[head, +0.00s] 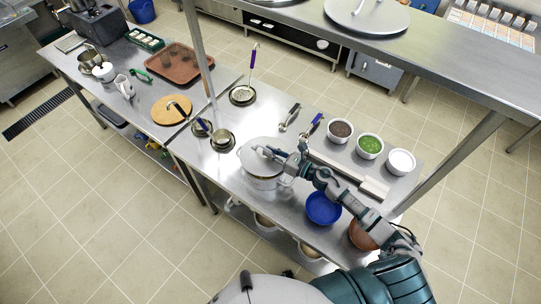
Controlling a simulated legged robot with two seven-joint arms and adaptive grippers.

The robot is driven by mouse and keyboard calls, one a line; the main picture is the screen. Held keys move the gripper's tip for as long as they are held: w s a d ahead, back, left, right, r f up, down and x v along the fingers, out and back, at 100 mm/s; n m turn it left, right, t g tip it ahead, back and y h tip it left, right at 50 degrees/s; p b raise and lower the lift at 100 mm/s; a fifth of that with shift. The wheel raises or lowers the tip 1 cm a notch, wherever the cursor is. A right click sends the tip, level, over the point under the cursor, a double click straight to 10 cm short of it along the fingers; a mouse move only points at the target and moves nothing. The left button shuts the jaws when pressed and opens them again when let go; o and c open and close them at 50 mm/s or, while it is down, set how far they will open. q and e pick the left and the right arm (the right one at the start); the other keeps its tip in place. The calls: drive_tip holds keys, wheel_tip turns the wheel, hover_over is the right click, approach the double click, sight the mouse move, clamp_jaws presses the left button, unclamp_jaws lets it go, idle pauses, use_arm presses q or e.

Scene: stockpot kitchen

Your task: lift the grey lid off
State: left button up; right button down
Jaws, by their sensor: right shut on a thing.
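A steel stockpot (262,182) stands on the metal counter near the middle of the head view. The grey lid (258,148) lies over the pot's top; whether there is a gap between them is too small to tell. My right gripper (268,153) reaches in from the right over the lid and is shut at its middle, where the handle is hidden by the fingers. My left gripper is not in view.
A blue bowl (323,208) sits right of the pot, under my right arm. Bowls of brown, green (370,145) and white food stand behind. A shelf post (197,50) rises behind left. Ladles and a small pot (222,139) lie left.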

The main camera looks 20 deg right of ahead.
drive_tip(key=s+r+b, duration=0.2)
drive_tip(key=s+b, duration=0.1)
drive_tip(key=s, duration=1.3)
drive_tip(key=w+d+m+t+h, duration=0.2)
drive_tip(key=w+m+t+h, duration=0.2)
drive_tip(key=w+m+h, duration=0.4)
drive_tip(key=h, duration=0.4)
drive_tip(key=shift+w+t, duration=0.25)
drive_tip(key=shift+t, duration=0.05)
